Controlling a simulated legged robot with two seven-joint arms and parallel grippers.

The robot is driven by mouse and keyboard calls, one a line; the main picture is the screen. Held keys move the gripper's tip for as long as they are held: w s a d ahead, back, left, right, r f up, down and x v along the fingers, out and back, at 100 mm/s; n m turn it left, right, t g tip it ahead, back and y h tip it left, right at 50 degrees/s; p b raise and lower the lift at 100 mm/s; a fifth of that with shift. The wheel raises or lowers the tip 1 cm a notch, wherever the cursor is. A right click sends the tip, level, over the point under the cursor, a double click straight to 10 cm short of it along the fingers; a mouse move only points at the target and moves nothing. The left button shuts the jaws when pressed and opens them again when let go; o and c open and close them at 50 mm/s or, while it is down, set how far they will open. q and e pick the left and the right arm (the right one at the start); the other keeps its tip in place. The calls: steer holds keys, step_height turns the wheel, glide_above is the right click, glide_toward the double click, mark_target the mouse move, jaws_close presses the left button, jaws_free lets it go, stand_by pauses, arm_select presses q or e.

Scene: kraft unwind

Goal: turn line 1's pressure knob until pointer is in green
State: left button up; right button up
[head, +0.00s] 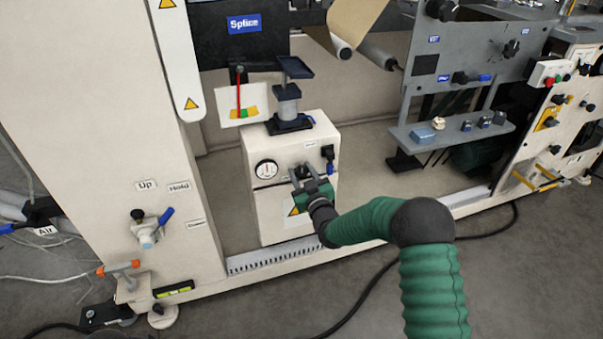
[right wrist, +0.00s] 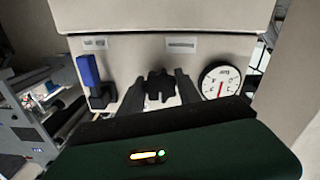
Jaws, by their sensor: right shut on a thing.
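The pressure knob (right wrist: 158,86) is dark and lobed. In the right wrist view it sits between the two dark fingers of my right gripper (right wrist: 158,92), which is shut on it. In the head view my right gripper (head: 305,177) is at the front of the cream box (head: 262,217) and mostly hides the knob. A round white gauge (head: 266,169) is left of it; in the right wrist view the gauge (right wrist: 221,81) shows a red needle. Above, a red pointer (head: 238,93) hangs over a coloured scale (head: 245,114), its tip near the green part. My left gripper is out of view.
A blue-handled valve (head: 328,158) is close right of my right gripper; its blue handle (right wrist: 88,70) also shows in the right wrist view. A dark stand (head: 289,105) is on the box. A grey shelf (head: 440,134) is farther right.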

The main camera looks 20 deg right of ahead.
jaws_close()
steer(key=shift+n, duration=0.3)
steer(key=shift+a+n+p, duration=0.1)
steer(key=shift+n+p, duration=0.2)
steer(key=shift+n, duration=0.7)
steer(key=n, duration=0.3)
steer(key=shift+n+p, duration=0.3)
steer(key=n, duration=0.3)
steer(key=shift+f, duration=0.1)
steer(key=shift+f+n, duration=0.1)
steer(key=shift+n, duration=1.3)
